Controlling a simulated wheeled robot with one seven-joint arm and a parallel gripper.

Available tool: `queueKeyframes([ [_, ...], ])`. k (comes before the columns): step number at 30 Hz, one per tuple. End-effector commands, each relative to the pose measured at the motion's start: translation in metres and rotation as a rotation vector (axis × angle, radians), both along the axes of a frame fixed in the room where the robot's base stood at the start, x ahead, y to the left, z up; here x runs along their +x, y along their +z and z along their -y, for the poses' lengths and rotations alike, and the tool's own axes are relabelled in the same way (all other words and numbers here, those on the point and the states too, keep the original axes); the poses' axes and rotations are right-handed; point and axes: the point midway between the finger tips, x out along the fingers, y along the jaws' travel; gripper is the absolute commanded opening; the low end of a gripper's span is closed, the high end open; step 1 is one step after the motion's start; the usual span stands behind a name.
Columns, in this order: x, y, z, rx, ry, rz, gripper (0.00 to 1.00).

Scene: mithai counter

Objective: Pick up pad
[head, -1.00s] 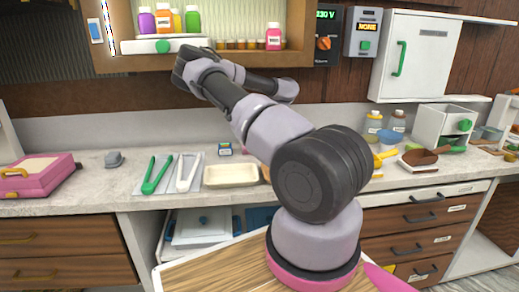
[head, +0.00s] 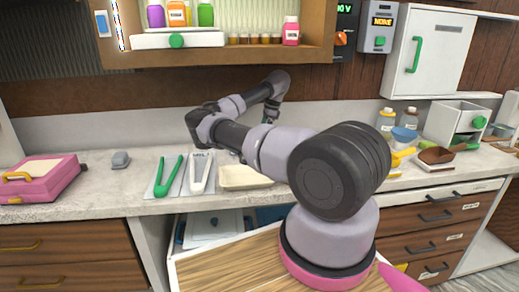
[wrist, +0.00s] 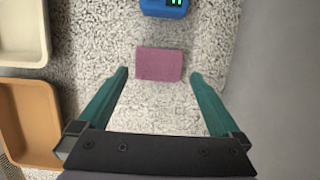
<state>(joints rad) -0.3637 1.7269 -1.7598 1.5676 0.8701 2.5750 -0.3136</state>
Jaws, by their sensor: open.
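A mauve, flat, rectangular pad (wrist: 158,64) lies on the speckled counter in the wrist view. My gripper (wrist: 158,75) is open, with one teal finger to the left of the pad and one to the right. Gaps show between the pad and both fingertips, and nothing is held. In the head view my arm bends down toward the back of the counter; the fingers are mostly hidden behind it, and I cannot make out the pad there.
A cream tray (wrist: 22,35) and an orange-brown tray (wrist: 30,122) lie to the left. Green tongs (head: 168,177) and white tongs (head: 200,173) lie on the counter. A wall shelf (head: 290,55) hangs above.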

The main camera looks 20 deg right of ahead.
Motion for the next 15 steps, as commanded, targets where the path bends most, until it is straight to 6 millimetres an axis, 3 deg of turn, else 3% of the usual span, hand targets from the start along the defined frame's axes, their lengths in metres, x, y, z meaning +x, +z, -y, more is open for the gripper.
queueKeyframes([
  [9,0.001,-0.037,-0.01,-0.002,0.0,-0.005,1.0],
  [15,0.001,-0.041,-0.012,-0.001,0.001,-0.001,1.0],
])
